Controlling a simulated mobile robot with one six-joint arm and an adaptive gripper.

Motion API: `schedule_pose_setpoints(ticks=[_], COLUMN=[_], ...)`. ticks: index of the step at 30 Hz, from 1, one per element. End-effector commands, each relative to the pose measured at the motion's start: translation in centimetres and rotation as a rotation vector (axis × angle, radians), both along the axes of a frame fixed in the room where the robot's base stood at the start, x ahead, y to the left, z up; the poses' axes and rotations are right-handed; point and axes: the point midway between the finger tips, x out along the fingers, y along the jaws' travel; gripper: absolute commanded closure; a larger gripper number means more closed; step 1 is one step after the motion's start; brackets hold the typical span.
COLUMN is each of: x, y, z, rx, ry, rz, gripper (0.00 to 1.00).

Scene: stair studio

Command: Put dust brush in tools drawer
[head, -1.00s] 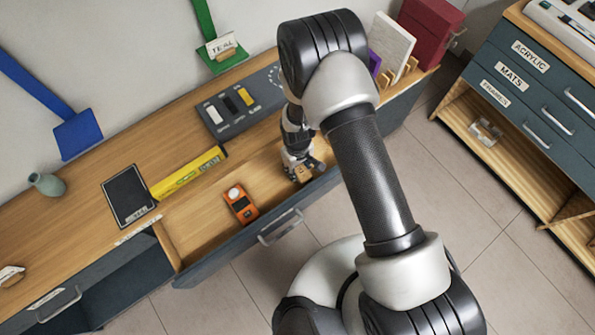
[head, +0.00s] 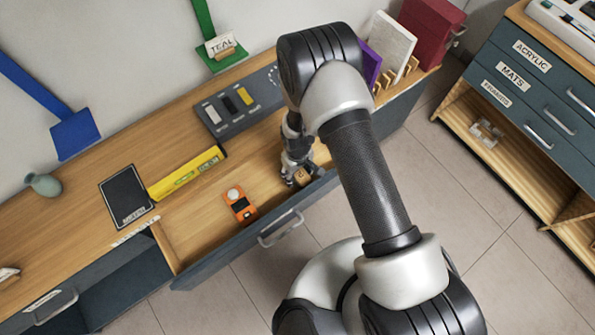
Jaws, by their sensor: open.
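The open drawer (head: 191,251) juts from the front of the long wooden bench. An orange device (head: 240,205) with a pale round dial lies in its middle. My gripper (head: 302,177) points down into the drawer's right end. Its jaws are open around or just above a small wooden piece (head: 301,177), which may be part of the dust brush. The rest of that piece is hidden by the gripper, and I cannot tell whether it touches the drawer floor.
A yellow level (head: 187,174), a black tablet-like panel (head: 127,196) and a grey tray (head: 240,107) lie on the bench behind the drawer. A blue drawer cabinet (head: 530,95) stands at the right. Tiled floor is clear between the bench and cabinet.

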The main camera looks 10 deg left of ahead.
Motion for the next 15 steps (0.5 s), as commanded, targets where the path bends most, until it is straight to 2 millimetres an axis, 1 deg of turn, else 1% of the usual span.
schedule_pose_setpoints(ticks=[5, 8, 11, 15], x=[0.0, 0.0, 0.1, 0.1], y=[0.0, 0.0, 0.1, 0.1], z=[0.0, 0.4, 1.6, 4.6], rx=[0.0, 0.0, 0.002, 0.002], ry=[0.0, 0.0, -0.003, -0.003], rz=[0.0, 0.0, 0.0, 0.0], gripper=[0.45, 0.45, 0.45, 0.45])
